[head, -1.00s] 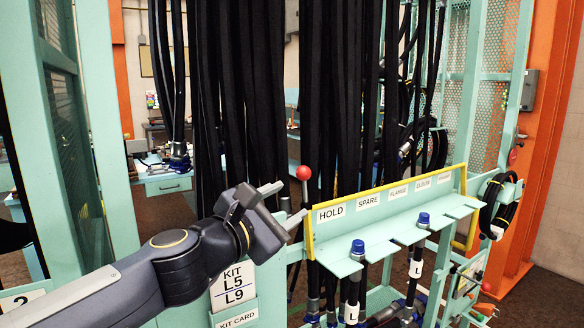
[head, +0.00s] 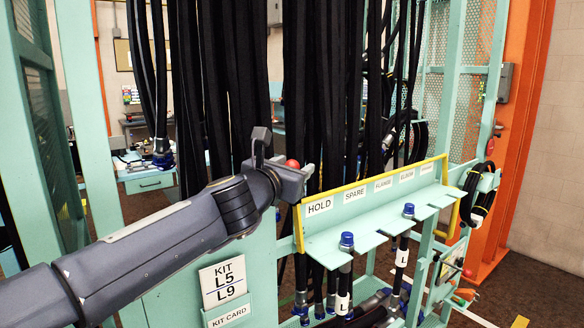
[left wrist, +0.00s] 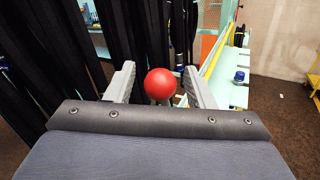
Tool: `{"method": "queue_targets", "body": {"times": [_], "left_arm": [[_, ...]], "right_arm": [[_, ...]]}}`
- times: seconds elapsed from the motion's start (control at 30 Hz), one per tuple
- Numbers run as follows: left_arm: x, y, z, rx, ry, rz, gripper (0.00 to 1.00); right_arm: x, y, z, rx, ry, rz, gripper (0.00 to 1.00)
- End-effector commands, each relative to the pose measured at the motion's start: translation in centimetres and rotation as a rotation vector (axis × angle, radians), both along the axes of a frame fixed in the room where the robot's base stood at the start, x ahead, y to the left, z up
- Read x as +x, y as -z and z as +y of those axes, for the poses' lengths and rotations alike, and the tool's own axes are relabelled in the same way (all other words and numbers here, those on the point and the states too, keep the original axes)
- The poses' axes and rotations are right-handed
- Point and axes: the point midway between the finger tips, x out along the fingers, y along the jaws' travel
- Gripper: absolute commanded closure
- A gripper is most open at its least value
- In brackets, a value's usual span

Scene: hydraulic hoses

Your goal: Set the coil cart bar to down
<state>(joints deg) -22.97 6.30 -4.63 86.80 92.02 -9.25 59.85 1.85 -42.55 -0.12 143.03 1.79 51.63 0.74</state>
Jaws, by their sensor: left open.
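The red ball knob (head: 292,164) shows at the left end of the labelled shelf, partly covered by my left gripper (head: 284,158). In the left wrist view the red ball (left wrist: 160,83) sits between the two grey fingers of my left gripper (left wrist: 160,80), with a gap on each side. The fingers are open and not closed on it. A short pale piece shows under the ball; the rest of its bar is hidden, so I cannot tell its angle. My right gripper is not in view.
A teal shelf (head: 372,218) with a yellow edge and labels such as HOLD and SPARE carries blue-capped hoses (head: 346,241). Black hoses (head: 325,90) hang close behind the gripper. A KIT L5 L9 sign (head: 224,280) is below my arm.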

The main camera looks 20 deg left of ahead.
Motion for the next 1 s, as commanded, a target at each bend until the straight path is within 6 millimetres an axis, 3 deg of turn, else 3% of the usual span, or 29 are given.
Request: {"method": "queue_targets", "body": {"times": [0.17, 0.53, 0.77, 1.0], "left_arm": [[0.0, 0.0, 0.0, 0.000, 0.000, 0.000, 0.53], [0.0, 0.0, 0.0, 0.001, 0.001, 0.000, 1.00], [-0.1, 0.1, -0.1, 0.005, 0.001, -0.003, 1.00], [-0.8, 0.6, -1.2, 0.060, 0.005, -0.045, 1.00]], "right_arm": [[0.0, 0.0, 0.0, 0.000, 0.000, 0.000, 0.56], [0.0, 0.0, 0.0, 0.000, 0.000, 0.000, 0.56], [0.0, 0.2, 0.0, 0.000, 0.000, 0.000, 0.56], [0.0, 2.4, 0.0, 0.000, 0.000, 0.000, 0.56]]}}
